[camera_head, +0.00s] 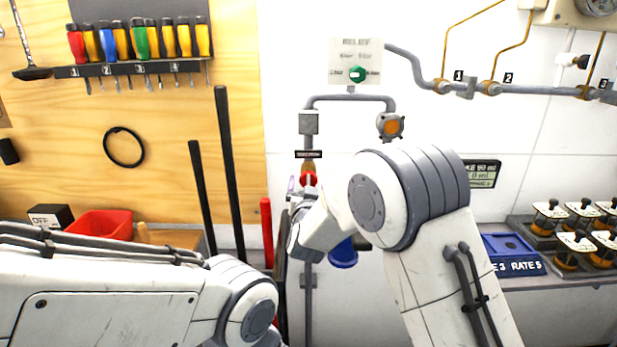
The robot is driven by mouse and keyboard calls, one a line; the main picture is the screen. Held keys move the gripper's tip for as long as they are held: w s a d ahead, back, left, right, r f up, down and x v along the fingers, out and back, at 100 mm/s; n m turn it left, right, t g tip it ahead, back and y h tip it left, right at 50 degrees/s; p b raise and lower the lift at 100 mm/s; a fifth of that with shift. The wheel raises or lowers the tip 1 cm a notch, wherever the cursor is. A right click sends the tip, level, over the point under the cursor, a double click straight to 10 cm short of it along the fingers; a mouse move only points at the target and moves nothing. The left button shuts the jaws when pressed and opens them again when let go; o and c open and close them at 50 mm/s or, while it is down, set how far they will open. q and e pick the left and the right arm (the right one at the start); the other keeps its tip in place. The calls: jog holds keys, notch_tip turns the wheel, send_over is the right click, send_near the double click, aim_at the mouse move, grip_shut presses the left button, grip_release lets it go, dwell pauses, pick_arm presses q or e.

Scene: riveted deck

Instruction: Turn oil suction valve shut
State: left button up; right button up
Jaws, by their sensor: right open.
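A valve with a brass body and red handle (309,179) sits on a vertical grey pipe left of centre, under a small black label (308,154) too small to read. I take it to be the oil suction valve. My right gripper (293,188) is at the valve's left side, close to the red handle. It is open, mostly hidden behind my right wrist. I cannot tell whether it touches the handle. The handle's lower part is hidden, so its turn position is unclear. My left arm crosses the lower left; its gripper is not visible.
A panel with a green knob (357,74) is above the valve. An orange-faced round fitting (390,125) is on the pipe to the right. A blue cup-like part (343,254) shows below my right wrist. A red bin (104,224) and black bars (229,170) are left.

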jog(key=shift+w, duration=1.35)
jog(key=c, duration=1.4)
jog(key=shift+f+m+b, duration=0.15)
jog(key=shift+m+b, duration=0.25)
jog(key=shift+b, duration=0.2)
jog(key=m+b, duration=1.2)
jog(key=b, duration=0.3)
jog(key=shift+a, duration=0.1)
jog(key=m+b, duration=0.2)
jog(key=m, duration=0.1)
jog(key=shift+r+m+b, duration=0.2)
jog(key=shift+m+b, duration=0.75)
jog(key=shift+m, duration=0.15)
